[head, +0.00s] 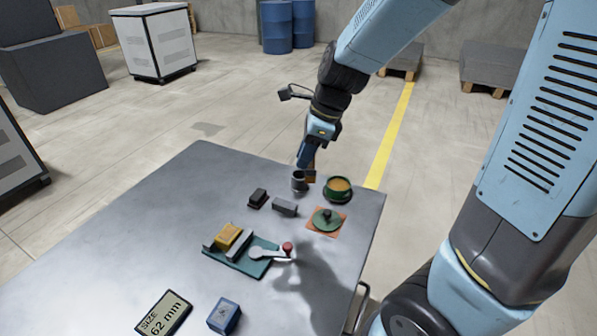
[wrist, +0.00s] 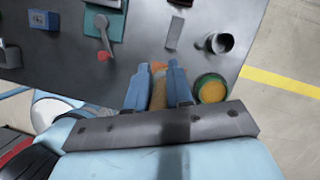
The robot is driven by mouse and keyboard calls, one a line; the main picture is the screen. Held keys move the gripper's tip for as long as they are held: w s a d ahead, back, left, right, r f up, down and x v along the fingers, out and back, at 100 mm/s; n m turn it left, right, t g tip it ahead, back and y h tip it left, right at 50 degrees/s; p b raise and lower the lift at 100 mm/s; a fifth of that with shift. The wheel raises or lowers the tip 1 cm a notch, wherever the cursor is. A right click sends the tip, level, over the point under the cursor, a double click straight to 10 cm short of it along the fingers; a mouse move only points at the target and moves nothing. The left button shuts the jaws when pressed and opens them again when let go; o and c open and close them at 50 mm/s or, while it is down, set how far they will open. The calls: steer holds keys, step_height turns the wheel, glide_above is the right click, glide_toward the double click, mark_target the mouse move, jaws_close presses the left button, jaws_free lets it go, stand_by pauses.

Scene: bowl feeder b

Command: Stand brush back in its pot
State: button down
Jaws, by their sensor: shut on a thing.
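My gripper (head: 307,164) is shut on the brush, above the far right of the table. The brush shows as a tan piece (wrist: 158,92) between the two blue fingers in the wrist view, and as a small brown part (head: 311,176) below the fingers in the head view. Much of it is hidden by the fingers. The grey pot (head: 299,183) stands upright on the table, beside and below the brush in the head view. In the wrist view the pot (wrist: 221,43) has a dark open mouth and lies beyond and right of the fingertips. The brush appears outside it.
A green bowl with orange contents (head: 338,189) stands right of the pot. A green knobbed lid (head: 326,219) lies on an orange mat. A grey block (head: 285,208), a dark block (head: 257,198) and a clamp on a green plate (head: 240,257) are nearer. The table's left is bare.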

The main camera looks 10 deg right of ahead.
steer(key=w+f, duration=0.4)
steer(key=w, duration=0.4)
glide_above(291, 174)
steer(key=d, duration=0.1)
step_height(291, 174, down, 6)
steer(key=shift+s+d+f, duration=0.1)
steer(key=shift+f, duration=1.3)
steer(key=c, duration=1)
jaws_free()
steer(key=shift+f, duration=0.1)
